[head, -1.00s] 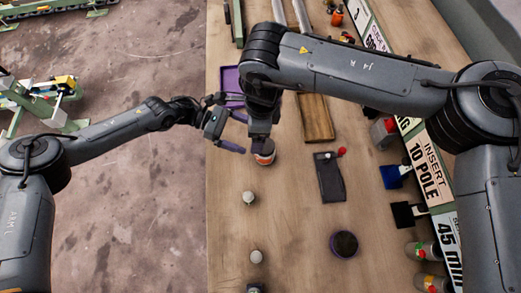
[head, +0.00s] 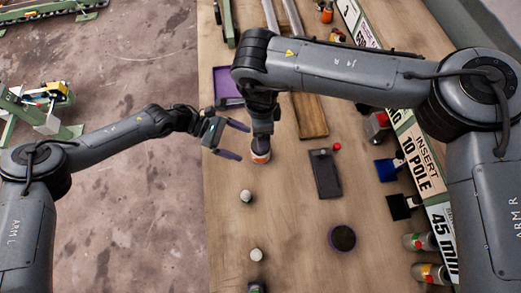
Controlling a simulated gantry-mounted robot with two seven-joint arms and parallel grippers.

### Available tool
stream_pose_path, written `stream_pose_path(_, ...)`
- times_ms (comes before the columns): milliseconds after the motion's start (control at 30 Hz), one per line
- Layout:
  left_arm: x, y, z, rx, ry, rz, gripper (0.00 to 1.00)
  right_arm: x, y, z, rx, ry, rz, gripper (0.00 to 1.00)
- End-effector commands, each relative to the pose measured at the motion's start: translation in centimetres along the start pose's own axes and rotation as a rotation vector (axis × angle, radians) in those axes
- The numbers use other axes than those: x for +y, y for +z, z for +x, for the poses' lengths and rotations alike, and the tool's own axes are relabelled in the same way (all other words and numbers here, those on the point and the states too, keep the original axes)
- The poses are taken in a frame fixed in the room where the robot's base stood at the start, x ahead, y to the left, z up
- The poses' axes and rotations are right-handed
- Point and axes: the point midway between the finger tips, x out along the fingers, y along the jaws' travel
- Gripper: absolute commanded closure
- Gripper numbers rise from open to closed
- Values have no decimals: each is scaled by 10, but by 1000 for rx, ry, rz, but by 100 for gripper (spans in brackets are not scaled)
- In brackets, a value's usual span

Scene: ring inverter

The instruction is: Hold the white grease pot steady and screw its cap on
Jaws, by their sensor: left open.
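The white grease pot (head: 261,157), with an orange band, stands on the wooden bench directly under my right gripper (head: 261,142). The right gripper points down at the pot's top, and its fingers hide the pot's upper part. I cannot make out the cap there, or whether the fingers are closed on anything. My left gripper (head: 234,140) is open and empty, just left of the pot. Its two dark fingers point right toward the pot, with a small gap between them and it.
A dark flat pad (head: 325,174) with a red ball (head: 337,146) beside it lies right of the pot. A dark round dish (head: 342,238), a wooden block (head: 309,116) and a purple tray (head: 226,85) are nearby. Small pale-topped items (head: 246,196) stand in front.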

Motion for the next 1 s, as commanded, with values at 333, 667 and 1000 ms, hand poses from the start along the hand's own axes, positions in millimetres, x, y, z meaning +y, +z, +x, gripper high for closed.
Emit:
stream_pose_path(333,0,0,54,-1,-1,-1,3,0,0,0,0,0,0,18)
stream_pose_path(667,0,0,79,0,0,0,3,0,0,0,0,0,0,18)
stream_pose_path(1000,0,0,81,0,0,0,3,0,0,0,0,0,0,18)
